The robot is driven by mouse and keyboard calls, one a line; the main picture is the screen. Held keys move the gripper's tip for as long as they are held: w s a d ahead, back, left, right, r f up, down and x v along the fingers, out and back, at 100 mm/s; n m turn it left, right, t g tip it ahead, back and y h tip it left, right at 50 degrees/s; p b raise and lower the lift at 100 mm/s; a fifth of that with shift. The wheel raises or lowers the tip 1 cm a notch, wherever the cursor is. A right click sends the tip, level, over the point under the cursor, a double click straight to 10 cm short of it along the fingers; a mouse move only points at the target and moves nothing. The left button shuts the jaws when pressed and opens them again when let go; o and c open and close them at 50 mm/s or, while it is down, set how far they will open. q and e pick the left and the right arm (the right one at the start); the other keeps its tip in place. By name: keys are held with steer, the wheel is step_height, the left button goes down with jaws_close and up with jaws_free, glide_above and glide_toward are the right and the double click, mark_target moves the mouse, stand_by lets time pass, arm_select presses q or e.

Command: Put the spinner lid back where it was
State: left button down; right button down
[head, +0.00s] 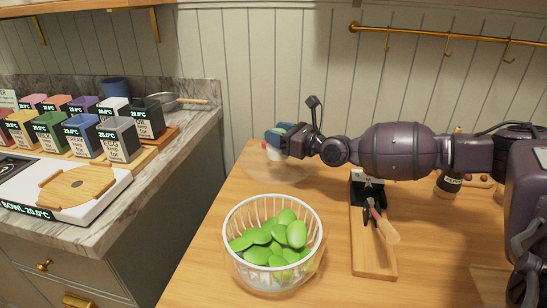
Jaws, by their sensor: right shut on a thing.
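The salad spinner (232,215), a clear bowl with a white slotted basket, stands open on the wooden counter and holds several green leaves. The spinner lid (258,163) is a faint, see-through disc behind the spinner, near the counter's back left edge. My right gripper (274,143) reaches in from the right and is shut at the lid's top, with a pale part at its fingertips. The arm hides some of the lid. I cannot tell whether the lid touches the counter. My left gripper is not in view.
A wooden board (375,262) with a black holder and a wooden-handled tool stands right of the spinner. Labelled bins (86,137) fill the left marble counter. Wood (215,250) left of the spinner is bare.

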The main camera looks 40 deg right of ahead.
mark_target(278, 153)
steer(key=shift+f, duration=0.45)
step_height(278, 153, down, 3)
steer(key=shift+f+b, duration=0.1)
steer(key=shift+b, duration=0.6)
steer(key=shift+f+b, duration=0.3)
steer(key=shift+f, duration=0.6)
steer(key=shift+r, duration=0.1)
steer(key=c, duration=0.5)
jaws_free()
steer(key=shift+f, duration=0.2)
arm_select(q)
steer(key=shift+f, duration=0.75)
